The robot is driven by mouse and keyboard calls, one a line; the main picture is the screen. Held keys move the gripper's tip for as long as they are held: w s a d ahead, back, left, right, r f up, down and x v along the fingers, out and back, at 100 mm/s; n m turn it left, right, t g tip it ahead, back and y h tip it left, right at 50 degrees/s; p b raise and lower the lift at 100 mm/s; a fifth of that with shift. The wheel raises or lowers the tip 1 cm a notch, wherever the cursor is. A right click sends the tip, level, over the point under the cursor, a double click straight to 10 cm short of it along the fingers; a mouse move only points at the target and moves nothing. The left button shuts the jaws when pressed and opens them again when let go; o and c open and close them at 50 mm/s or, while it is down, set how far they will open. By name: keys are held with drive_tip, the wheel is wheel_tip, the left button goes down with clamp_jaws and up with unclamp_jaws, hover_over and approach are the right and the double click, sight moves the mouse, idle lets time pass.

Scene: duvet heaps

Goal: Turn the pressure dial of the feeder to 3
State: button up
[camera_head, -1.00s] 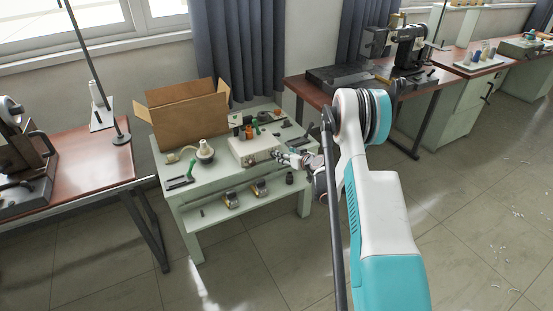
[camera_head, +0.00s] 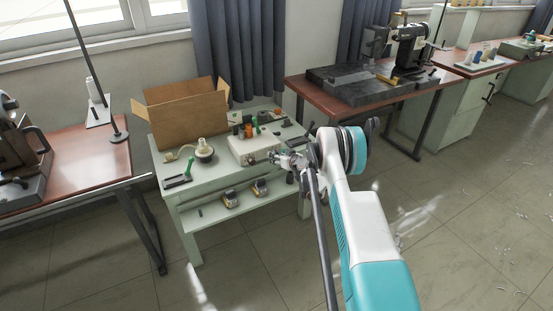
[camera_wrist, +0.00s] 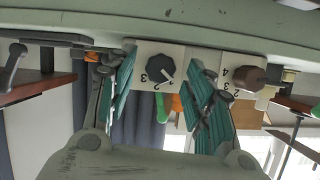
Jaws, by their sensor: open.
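The feeder (camera_head: 246,150) is a pale box on the front part of a light green bench; its front shows upside down in the wrist view (camera_wrist: 187,57). A dark round dial (camera_wrist: 160,67) with a light pointer mark has the numbers 3, 2 and 1 around it. A brownish knob (camera_wrist: 250,78) with a 4 and other numbers beside it sits further right. I cannot read which is the pressure dial. My gripper (camera_wrist: 163,66) is open, its teal fingers either side of the dark dial; contact is unclear. In the head view my gripper (camera_head: 290,162) is at the feeder's right side.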

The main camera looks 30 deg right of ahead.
drive_tip(key=shift+x, duration=1)
drive_tip(key=c, duration=1.1)
drive_tip(key=shift+o, duration=0.2)
drive_tip(key=shift+m+y, duration=0.4)
drive_tip(key=shift+m, duration=0.1)
